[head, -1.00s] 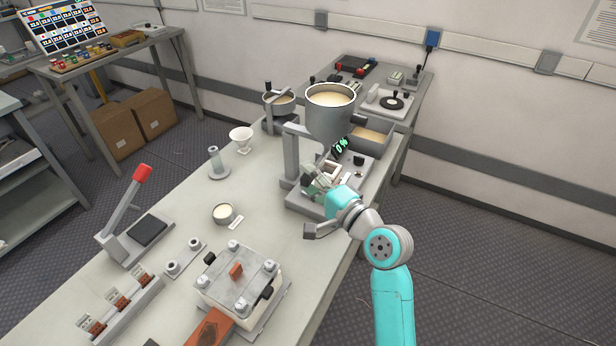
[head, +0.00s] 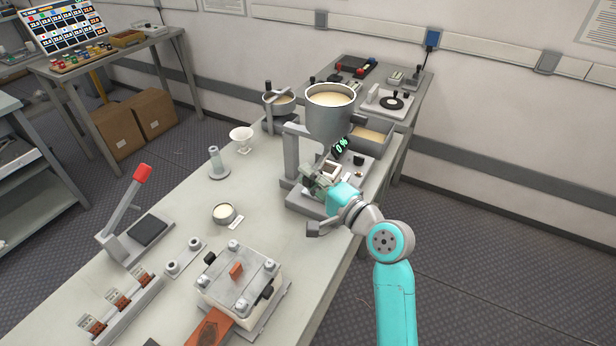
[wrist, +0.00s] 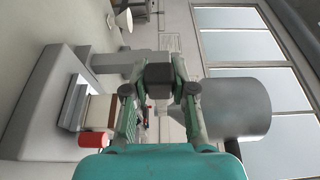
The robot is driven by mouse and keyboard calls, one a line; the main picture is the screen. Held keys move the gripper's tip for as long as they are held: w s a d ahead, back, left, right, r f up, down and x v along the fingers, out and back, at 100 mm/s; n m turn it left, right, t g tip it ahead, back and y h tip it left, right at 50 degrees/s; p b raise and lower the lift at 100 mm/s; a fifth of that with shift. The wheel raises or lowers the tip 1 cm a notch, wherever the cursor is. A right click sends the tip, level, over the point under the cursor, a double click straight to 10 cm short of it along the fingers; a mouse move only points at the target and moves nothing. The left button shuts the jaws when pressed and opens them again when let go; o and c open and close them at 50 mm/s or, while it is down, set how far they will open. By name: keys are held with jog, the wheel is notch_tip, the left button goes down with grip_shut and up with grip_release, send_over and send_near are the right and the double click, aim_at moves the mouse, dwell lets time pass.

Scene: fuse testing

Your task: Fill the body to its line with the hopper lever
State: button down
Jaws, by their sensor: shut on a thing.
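The hopper (head: 331,122) is a grey metal funnel full of pale sand on a stand, and its green display (head: 342,145) reads 0%. A pale body (head: 333,169) with brown ends sits on the stand's base below it; it also shows at the left of the wrist view (wrist: 98,112). My gripper (head: 316,180) is beside the body under the hopper. In the wrist view my gripper (wrist: 160,84) is shut on a dark block-shaped knob (wrist: 159,74), which looks like the hopper lever's handle. The body's fill line cannot be made out.
A sand tray (head: 372,137) and a sieve pot (head: 279,104) stand close to the hopper. A clamped fixture (head: 240,284) is in front.

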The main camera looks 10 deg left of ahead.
jog(key=shift+s+d+f+n+g+y, duration=0.1)
jog(key=shift+d+n+g+y, duration=0.5)
jog(key=shift+g, duration=0.3)
jog(key=shift+s+d+n+g+y, duration=0.1)
jog(key=shift+d+n+g+y, duration=0.4)
jog(key=shift+d+n+g, duration=0.3)
jog(key=shift+a, duration=0.1)
jog(key=c, duration=0.9)
grip_release()
jog(key=v, duration=1.2)
jog(key=shift+c, duration=0.5)
